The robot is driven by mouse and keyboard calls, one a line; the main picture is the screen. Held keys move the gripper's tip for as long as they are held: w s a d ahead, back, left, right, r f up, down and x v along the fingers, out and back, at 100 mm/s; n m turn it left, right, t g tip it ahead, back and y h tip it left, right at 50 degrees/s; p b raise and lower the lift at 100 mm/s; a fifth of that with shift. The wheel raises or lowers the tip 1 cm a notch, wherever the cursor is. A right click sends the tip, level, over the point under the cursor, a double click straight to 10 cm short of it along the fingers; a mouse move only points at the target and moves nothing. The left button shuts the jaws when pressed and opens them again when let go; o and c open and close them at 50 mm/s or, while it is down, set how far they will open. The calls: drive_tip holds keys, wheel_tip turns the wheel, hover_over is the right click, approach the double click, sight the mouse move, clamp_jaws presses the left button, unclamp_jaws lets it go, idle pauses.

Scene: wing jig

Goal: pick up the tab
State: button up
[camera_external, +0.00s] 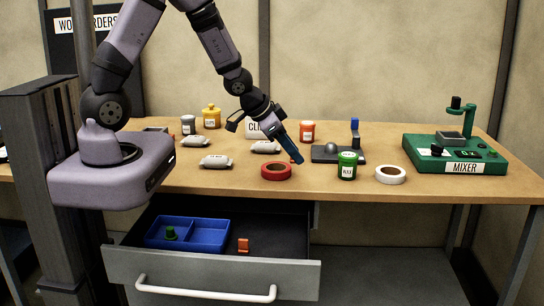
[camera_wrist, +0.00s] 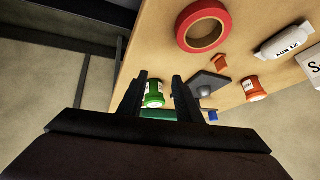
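No part is labelled as the tab. A small orange piece (camera_wrist: 220,62) lies on the table beside the red tape ring (camera_wrist: 203,26) in the wrist view. A second orange piece (camera_external: 243,245) stands in the open drawer, right of the blue tray, in the external view. I cannot tell which is the tab. My gripper (camera_external: 295,157) hangs above the table just behind the red ring. In the wrist view my gripper (camera_wrist: 160,76) has its two fingers apart, with nothing held between them.
The drawer (camera_external: 210,268) is pulled out below the table, with a blue tray (camera_external: 215,240) inside. A green jar (camera_external: 347,167), white tape ring (camera_external: 390,175), grey base with a knob (camera_external: 325,153) and green mixer (camera_external: 480,155) stand to the right. Grey packets (camera_external: 216,161) lie left.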

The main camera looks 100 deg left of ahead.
drive_tip(key=shift+n+t+y, duration=0.3)
drive_tip(key=shift+n+t, duration=0.1)
drive_tip(key=shift+t, duration=0.5)
drive_tip(key=a+f, duration=0.1)
drive_tip(key=a, duration=0.1)
drive_tip(key=s+a, duration=0.1)
drive_tip(key=a, duration=0.2)
drive_tip(key=a+f, duration=0.1)
drive_tip(key=a, duration=0.2)
drive_tip(key=shift+s+a+f+b, duration=0.2)
drive_tip(key=shift+s+f+b, duration=0.1)
drive_tip(key=shift+f+b, duration=0.05)
drive_tip(key=s+a+t, duration=0.1)
drive_tip(key=s+a+f+t, duration=0.1)
drive_tip(key=a, duration=0.1)
drive_tip(key=s+a, duration=0.2)
drive_tip(key=shift+a+f+n+t+b, duration=0.2)
drive_tip(key=shift+f+n+t+b, duration=0.1)
drive_tip(key=shift+t+b, duration=0.1)
drive_tip(key=shift+s+a, duration=0.2)
drive_tip(key=shift+s, duration=0.05)
drive_tip(key=shift+p+x, duration=0.35)
drive_tip(key=shift+x, duration=0.8)
drive_tip(key=shift+w+p, duration=0.5)
drive_tip(key=shift+w, duration=0.1)
drive_tip(key=shift+p+x, duration=0.7)
drive_tip(key=shift+x, duration=1.35)
clamp_jaws()
